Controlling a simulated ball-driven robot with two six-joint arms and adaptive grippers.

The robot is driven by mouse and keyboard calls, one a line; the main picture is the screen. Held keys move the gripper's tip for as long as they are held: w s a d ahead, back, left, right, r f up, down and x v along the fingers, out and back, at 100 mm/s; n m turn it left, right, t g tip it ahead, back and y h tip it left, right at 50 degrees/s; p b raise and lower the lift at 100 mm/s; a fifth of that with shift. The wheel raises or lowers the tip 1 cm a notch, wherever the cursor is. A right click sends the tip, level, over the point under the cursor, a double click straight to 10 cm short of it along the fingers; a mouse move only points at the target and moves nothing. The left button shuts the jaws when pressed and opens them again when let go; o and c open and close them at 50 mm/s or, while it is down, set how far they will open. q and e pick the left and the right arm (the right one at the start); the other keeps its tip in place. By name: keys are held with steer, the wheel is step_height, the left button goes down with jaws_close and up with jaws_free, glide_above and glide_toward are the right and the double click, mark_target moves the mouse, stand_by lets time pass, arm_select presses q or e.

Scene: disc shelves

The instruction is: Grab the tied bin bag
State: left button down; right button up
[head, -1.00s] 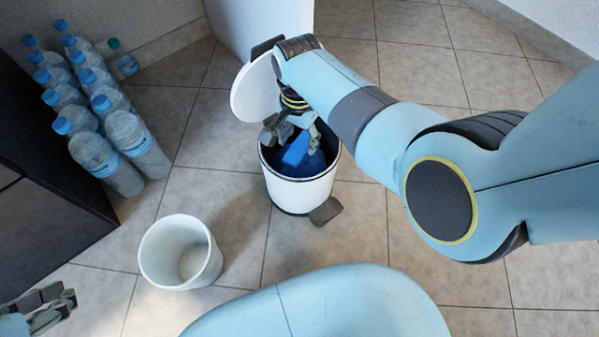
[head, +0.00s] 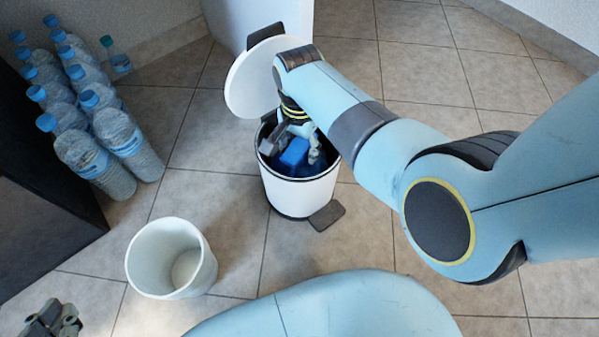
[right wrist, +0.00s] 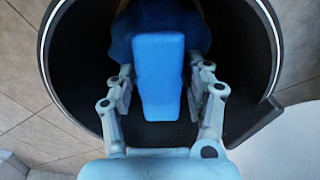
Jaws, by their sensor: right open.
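The blue bin bag (head: 294,153) is inside the white pedal bin (head: 302,192). In the right wrist view a bright blue, block-like upper part of the bag (right wrist: 158,85) stands above darker blue folds (right wrist: 190,30). My right gripper (head: 291,146) is in the bin's mouth, open, with one finger on each side of the bright blue part. In the right wrist view gaps show between it and the fingers of my right gripper (right wrist: 160,72). My left gripper (head: 52,318) is at the bottom left, away from the bin, partly cut off; its opening is unclear.
The bin's round white lid (head: 255,85) stands open behind it, and its dark pedal (head: 327,215) sticks out in front. An empty white bucket (head: 150,265) stands on the tiles at front left. Several water bottles (head: 85,155) stand at the left beside a dark cabinet (head: 40,235).

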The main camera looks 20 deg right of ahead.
jaws_close()
steer(key=shift+r, duration=0.1)
stand_by(0.6)
